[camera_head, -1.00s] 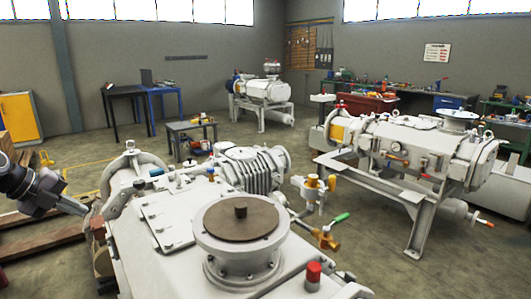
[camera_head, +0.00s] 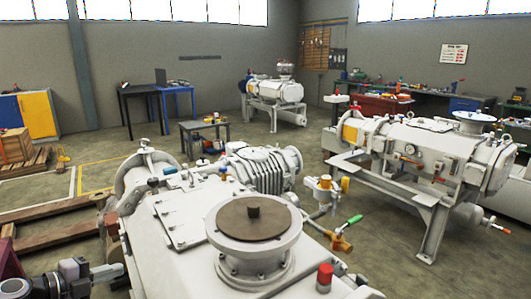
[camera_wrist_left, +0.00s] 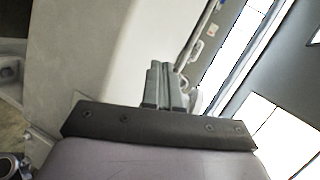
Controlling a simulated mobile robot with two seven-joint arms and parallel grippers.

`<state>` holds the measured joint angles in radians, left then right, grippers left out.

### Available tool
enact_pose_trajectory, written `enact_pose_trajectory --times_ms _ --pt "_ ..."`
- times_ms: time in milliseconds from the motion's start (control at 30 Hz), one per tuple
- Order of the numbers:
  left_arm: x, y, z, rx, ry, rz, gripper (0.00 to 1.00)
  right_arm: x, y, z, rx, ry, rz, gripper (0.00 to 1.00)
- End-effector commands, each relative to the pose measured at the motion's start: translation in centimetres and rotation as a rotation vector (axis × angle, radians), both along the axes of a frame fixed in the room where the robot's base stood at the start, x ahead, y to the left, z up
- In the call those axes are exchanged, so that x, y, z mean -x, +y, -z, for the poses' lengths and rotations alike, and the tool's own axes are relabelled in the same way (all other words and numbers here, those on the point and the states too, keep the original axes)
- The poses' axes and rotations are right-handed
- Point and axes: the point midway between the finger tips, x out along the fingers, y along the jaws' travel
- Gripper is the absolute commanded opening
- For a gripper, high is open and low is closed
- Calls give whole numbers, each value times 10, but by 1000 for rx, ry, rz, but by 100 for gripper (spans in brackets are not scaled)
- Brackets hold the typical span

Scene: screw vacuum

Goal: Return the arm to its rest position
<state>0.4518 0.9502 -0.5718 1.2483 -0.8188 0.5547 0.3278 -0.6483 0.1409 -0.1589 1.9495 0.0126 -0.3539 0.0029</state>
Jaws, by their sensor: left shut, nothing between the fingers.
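My left gripper (camera_head: 112,271) is at the lower left of the head view, low beside the near end of the large white vacuum pump (camera_head: 170,235). In the left wrist view its two dark fingers (camera_wrist_left: 165,84) are together and hold nothing. Part of my left arm is cut off by the bottom left edge of the head view. I cannot tell whether the gripper touches the pump. My right gripper is in neither view.
The near pump has a round brown-topped flange (camera_head: 253,222), a red cap (camera_head: 325,277) and a green-handled valve (camera_head: 345,228). Wooden beams (camera_head: 55,232) lie on the floor at left. Another pump (camera_head: 420,150) stands at right. Open floor lies beyond the beams.

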Motion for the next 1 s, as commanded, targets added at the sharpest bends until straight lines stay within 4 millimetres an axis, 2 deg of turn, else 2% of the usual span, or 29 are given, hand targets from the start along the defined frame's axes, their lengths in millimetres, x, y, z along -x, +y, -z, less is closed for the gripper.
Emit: enact_pose_trajectory --times_ms 33,367,600,900,967,1000 --pt "11 -5 12 36 10 -27 0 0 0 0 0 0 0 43" --pt "83 -16 70 228 121 -288 0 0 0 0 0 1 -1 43" --pt "154 -15 113 297 301 -499 0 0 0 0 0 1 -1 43" --pt "241 -18 149 305 551 -692 0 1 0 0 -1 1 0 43" --pt "259 -19 154 299 603 -723 0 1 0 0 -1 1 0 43" --pt "260 -26 158 338 608 -738 0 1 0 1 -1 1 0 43"
